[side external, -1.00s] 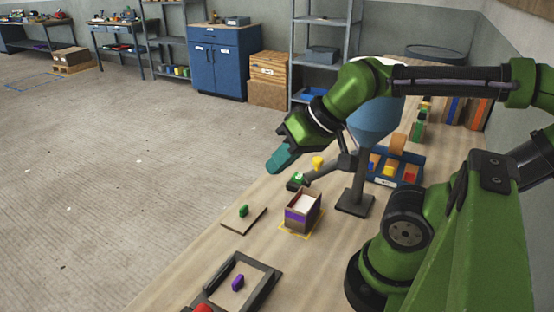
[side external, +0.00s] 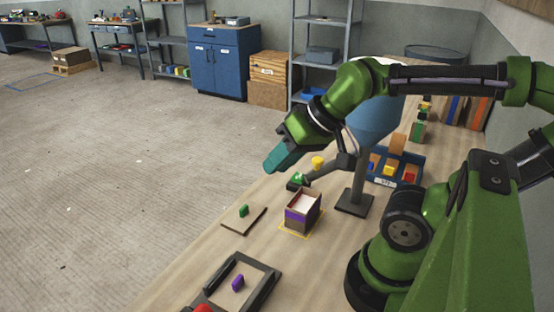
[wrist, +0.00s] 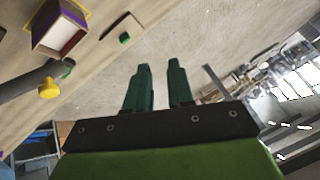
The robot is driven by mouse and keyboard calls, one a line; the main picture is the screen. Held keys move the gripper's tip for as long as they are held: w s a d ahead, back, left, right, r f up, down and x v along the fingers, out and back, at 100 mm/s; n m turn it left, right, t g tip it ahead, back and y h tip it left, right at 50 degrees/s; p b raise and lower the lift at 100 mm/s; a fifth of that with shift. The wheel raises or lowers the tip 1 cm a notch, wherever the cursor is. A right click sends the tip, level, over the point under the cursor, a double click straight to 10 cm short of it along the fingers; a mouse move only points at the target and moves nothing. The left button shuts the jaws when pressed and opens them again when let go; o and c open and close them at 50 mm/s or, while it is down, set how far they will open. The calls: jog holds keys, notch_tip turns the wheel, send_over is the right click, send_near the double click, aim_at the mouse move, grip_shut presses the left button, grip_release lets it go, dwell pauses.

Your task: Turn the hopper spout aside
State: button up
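The blue hopper (side external: 372,122) stands on a grey post behind my arm, which hides part of it. Its dark grey spout (side external: 326,172) slopes down to the left, with a yellow knob (side external: 317,162) on top and a green mark near its lower end. In the wrist view the spout (wrist: 30,82) and yellow knob (wrist: 48,89) are at the left. My gripper (side external: 268,168) is in the air left of the spout, apart from it. Its teal fingers (wrist: 159,64) are parted with nothing between them.
A box with a purple band (side external: 290,218) and white inside stands on a yellow outline near the spout. A brown board (side external: 236,220) with a green piece and a dark frame (side external: 262,283) with a purple piece lie in front. A blue bin (side external: 408,183) is behind the post.

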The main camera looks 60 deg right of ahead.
jog(key=o, duration=0.5)
jog(key=w+d, duration=0.1)
jog(key=d, duration=0.1)
jog(key=d+r+m+h, duration=0.1)
jog(key=d, duration=0.1)
jog(key=w+d+m+g, duration=0.1)
jog(key=d, duration=0.1)
jog(key=shift+w+r, duration=0.3)
jog(key=shift+r, duration=0.05)
jog(key=shift+o, duration=0.3)
jog(key=d+m, duration=0.1)
jog(key=d+r+g, duration=0.1)
jog(key=d, duration=0.1)
jog(key=d+m+h, duration=0.1)
jog(key=shift+w+d+r+m+g, duration=0.1)
jog(key=shift+d+r+m+g, duration=0.1)
jog(key=shift+r+m+g, duration=0.15)
notch_tip(320, 180, up, 6)
jog(key=m+g, duration=0.5)
jog(key=m, duration=0.3)
send_over(318, 158)
jog(key=shift+t, duration=0.25)
notch_tip(318, 158, down, 17)
jog(key=shift+a+r, duration=0.1)
jog(key=shift+r, duration=0.1)
grip_shut()
